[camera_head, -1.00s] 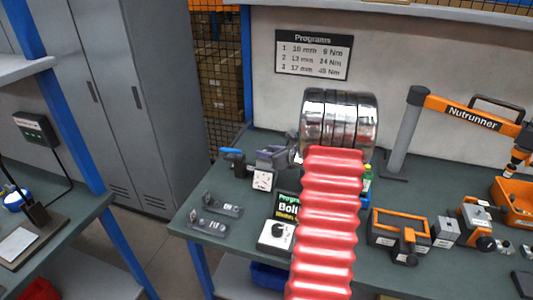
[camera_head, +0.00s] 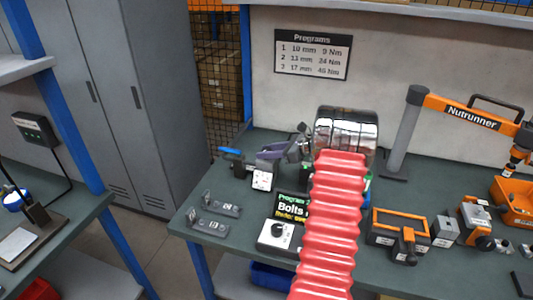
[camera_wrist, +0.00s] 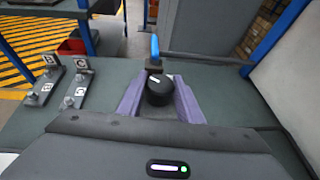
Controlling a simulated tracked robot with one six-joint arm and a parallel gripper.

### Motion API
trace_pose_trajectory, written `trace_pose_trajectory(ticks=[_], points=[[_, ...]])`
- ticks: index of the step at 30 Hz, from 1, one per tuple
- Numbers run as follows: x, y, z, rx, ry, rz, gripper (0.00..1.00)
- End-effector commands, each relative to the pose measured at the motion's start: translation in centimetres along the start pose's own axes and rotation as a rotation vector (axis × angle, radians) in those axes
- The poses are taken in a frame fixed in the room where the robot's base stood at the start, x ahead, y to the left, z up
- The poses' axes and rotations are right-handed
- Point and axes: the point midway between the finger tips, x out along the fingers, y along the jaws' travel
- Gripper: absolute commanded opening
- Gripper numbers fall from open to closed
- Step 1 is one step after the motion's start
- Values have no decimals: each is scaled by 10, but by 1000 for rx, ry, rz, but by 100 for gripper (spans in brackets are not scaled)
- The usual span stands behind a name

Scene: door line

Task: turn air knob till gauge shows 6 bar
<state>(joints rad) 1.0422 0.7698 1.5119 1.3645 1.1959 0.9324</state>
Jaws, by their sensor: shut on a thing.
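The air knob (camera_wrist: 159,89) is a round black knob with a white pointer mark. In the wrist view it sits between the two purple-grey fingers of my gripper (camera_wrist: 160,103), which is shut on it. In the head view my gripper (camera_head: 272,152) reaches left over the bench, and the knob is hidden there. The gauge (camera_head: 262,180) is a small white-faced square just below my gripper. Its needle is too small to read. A blue lever (camera_head: 230,151) stands left of it, and the blue lever also shows behind the knob in the wrist view (camera_wrist: 155,47).
My red ribbed arm covers part of the bench middle. Two small grey holders (camera_head: 213,229) lie at the bench's left front. An orange frame (camera_head: 399,227) stands to the right.

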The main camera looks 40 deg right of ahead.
Motion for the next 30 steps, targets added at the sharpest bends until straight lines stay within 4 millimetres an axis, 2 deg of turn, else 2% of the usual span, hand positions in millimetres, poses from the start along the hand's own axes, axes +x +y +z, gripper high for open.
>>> trace_pose_trajectory(ticks=[12,30], points=[[2,1,-1,-100,1,245,10],[3,3,-1,-199,1,488,10]])
